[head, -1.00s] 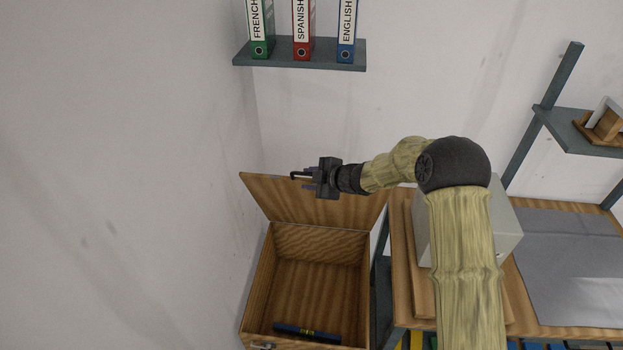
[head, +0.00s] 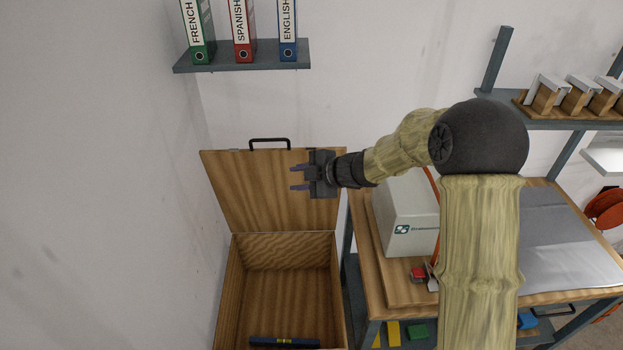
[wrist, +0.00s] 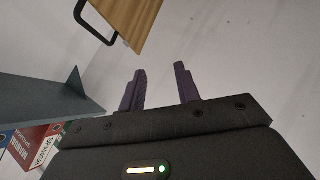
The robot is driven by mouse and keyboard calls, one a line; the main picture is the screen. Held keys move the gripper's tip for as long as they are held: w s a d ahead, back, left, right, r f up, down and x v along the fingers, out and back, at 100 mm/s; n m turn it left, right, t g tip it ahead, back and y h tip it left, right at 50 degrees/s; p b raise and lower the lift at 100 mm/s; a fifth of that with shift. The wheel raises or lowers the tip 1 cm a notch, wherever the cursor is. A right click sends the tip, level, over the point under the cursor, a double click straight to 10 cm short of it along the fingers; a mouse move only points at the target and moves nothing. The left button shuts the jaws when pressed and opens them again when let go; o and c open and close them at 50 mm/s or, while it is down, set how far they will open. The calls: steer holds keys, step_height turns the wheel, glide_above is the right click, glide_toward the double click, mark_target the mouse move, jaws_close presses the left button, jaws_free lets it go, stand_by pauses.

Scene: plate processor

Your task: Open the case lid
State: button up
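The wooden case (head: 229,295) stands at lower centre-left in the head view, its lid (head: 245,195) raised and leaning back towards the wall. A black handle (head: 269,141) sits on the lid's top edge; the handle (wrist: 95,25) and a corner of the lid (wrist: 132,18) also show at the top of the wrist view. My gripper (head: 298,178) is in front of the lid's right part, below and right of the handle. Its two fingers (wrist: 160,88) are apart with nothing between them. A blue spirit level (head: 284,342) lies inside the case.
A wall shelf (head: 245,57) with French, Spanish and English binders is above the lid. A workbench (head: 365,250) with a grey-white box (head: 405,215) stands right of the case. A wall is close on the left.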

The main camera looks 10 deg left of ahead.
steer(key=v, duration=0.4)
steer(key=shift+w+d, duration=0.1)
steer(key=shift+d, duration=0.05)
steer(key=shift+c, duration=0.2)
steer(key=c, duration=0.4)
steer(key=shift+w+d+r+m, duration=0.1)
steer(key=shift+w+d+m, duration=0.05)
steer(key=shift+d+m, duration=0.15)
jaws_close()
steer(key=s+d+m+t+h, duration=0.2)
steer(key=d+m+t+h, duration=0.2)
steer(key=d+m+h, duration=0.75)
steer(key=s+d+f+m+g, duration=0.2)
steer(key=s+d+m, duration=0.4)
steer(key=s, duration=0.4)
steer(key=s+d+f+m+g, duration=0.3)
steer(key=s+d+m, duration=0.3)
steer(key=s+d, duration=0.3)
steer(key=shift+s+d+g+y, duration=0.2)
steer(key=shift+s+g+y, duration=0.15)
steer(key=shift+s, duration=0.25)
